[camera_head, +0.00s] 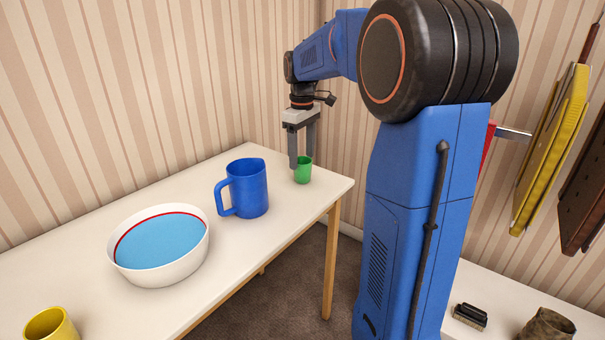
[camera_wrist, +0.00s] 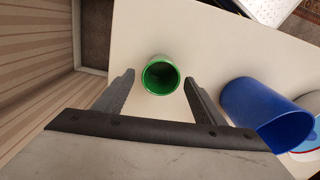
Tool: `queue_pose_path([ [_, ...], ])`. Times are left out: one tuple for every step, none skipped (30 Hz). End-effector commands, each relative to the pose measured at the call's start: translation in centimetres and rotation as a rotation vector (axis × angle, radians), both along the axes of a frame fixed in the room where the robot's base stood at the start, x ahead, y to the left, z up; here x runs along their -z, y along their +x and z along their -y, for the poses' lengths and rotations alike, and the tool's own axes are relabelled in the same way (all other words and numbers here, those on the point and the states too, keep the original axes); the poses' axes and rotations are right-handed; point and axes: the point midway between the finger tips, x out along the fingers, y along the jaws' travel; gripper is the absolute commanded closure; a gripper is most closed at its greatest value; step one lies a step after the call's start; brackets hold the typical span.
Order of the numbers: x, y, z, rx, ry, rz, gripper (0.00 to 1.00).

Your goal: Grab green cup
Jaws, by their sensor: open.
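The green cup (camera_head: 303,173) stands upright near the far right corner of the white table. In the wrist view the green cup (camera_wrist: 160,77) shows from above, its round opening facing the camera. My gripper (camera_head: 301,160) is above and at the cup, pointing down, with its jaws apart. In the wrist view my gripper (camera_wrist: 158,76) has one finger on each side of the cup in the picture, with gaps between fingers and cup. The jaws hold nothing. I cannot tell exactly how far down the fingertips reach beside the cup.
A blue pitcher (camera_head: 248,188) stands left of the cup, near it. A white bowl (camera_head: 165,272) with a blue inside and a yellow cup (camera_head: 50,325) are farther left on the table (camera_head: 262,246). The striped wall is close behind. Boards (camera_head: 549,150) hang at the right.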

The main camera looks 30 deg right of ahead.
Motion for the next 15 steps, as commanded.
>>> queue_pose_path([
  [0.7,-0.2,0.0,0.000,0.001,-0.004,0.36],
  [1.1,-0.2,0.0,0.000,0.001,-0.004,0.36],
  [1.7,-0.2,0.0,0.000,0.001,-0.003,0.36],
  [2.1,-0.3,0.0,0.000,0.001,-0.004,0.36],
  [2.6,-0.4,0.0,0.000,0.001,-0.004,0.36],
  [3.1,-0.3,0.0,0.000,0.001,-0.003,0.36],
  [3.4,-0.3,0.0,0.000,0.001,-0.003,0.36],
  [3.7,-0.3,0.0,0.000,0.001,-0.003,0.36],
  [4.0,-0.3,0.0,0.000,0.001,-0.003,0.36],
  [4.2,-0.3,0.0,0.000,0.000,-0.001,0.36],
  [4.3,-0.3,0.0,0.000,0.000,-0.001,0.36],
  [4.4,-0.3,0.0,0.000,0.000,-0.001,0.36],
  [4.5,-0.3,0.0,0.000,0.000,-0.001,0.36],
  [4.5,-0.3,0.0,0.000,0.000,-0.001,0.36],
  [4.5,-0.3,0.0,0.000,0.000,-0.001,0.36],
])
